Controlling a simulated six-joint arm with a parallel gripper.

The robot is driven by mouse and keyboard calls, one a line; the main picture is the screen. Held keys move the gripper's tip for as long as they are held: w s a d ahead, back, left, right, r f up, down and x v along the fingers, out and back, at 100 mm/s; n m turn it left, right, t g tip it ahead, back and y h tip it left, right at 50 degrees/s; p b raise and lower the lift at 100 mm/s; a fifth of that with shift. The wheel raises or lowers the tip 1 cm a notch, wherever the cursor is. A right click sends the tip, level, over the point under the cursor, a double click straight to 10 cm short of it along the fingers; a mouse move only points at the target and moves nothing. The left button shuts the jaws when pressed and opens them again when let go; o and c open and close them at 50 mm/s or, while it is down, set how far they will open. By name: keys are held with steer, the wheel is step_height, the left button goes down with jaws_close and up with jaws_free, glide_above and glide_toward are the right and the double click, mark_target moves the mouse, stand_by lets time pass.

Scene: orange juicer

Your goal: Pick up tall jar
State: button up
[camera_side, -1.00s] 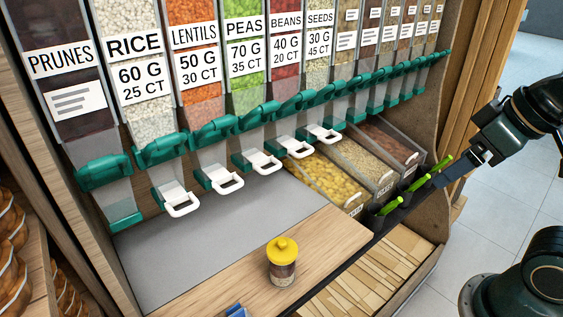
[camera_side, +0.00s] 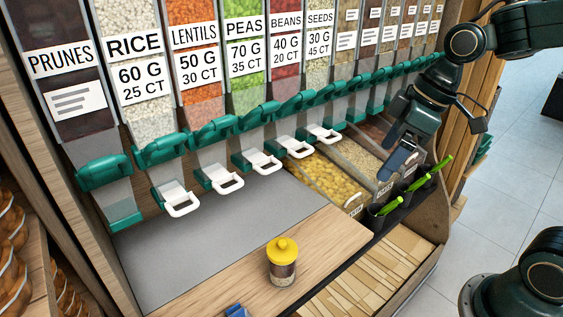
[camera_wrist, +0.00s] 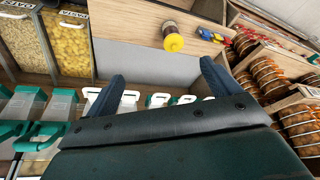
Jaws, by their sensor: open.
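The tall jar (camera_side: 282,264) has a yellow lid and a clear body with layered brown and pale contents. It stands upright on the wooden counter (camera_side: 330,238) in the side view. In the wrist view the jar (camera_wrist: 172,38) is at the top centre, beyond and between my fingers. My gripper (camera_side: 398,163) is in the air above the grain bins at the right, well apart from the jar. Its two blue-grey fingers (camera_wrist: 160,78) are spread in the wrist view with nothing between them.
Dispensers with white handles (camera_side: 265,162) line the back. Open bins of pasta (camera_side: 325,182) and grains lie right of the grey mat (camera_side: 215,240). Green-handled scoops (camera_side: 420,182) stand in a black holder. A blue item (camera_side: 237,311) is at the counter's front. Shelves of jars (camera_wrist: 270,75) stand nearby.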

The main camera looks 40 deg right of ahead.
steer(key=w+f+n+g+y, duration=0.3)
steer(key=w+f+n+y, duration=0.3)
steer(key=w+f, duration=0.7)
step_height(320, 180, down, 18)
steer(key=w+n+y, duration=0.1)
steer(key=n+y, duration=0.4)
steer(key=n, duration=0.1)
steer(key=shift+y, duration=0.4)
steer(key=shift+w, duration=0.1)
glide_toward(272, 274)
steer(key=shift+w+a+f, duration=0.4)
steer(key=shift+a+f, duration=0.05)
steer(key=shift+f, duration=0.1)
steer(key=shift+x, duration=2.6)
